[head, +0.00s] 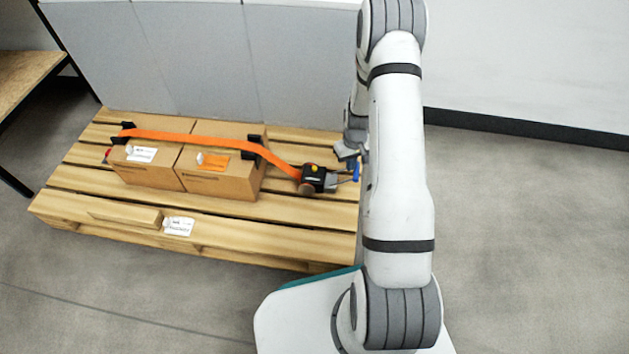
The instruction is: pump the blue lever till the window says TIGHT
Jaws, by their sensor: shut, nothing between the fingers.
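The blue lever (356,171) sticks out to the right of a small black ratchet (318,177) with a yellow button, on the right part of the pallet. An orange strap (215,142) runs from the ratchet over two cardboard boxes. My gripper (347,155) is just above and left of the blue lever, with its fingers together and nothing visibly held; I cannot tell whether it touches the lever. My arm hides the area to the right of the lever. The window's text cannot be read in this view.
The boxes (217,172) stand side by side on a wooden pallet (110,208), with black corner guards under the strap. A grey panel (200,60) rises behind the pallet. A wooden shelf (22,75) stands at the far left. The floor (530,230) on the right is clear.

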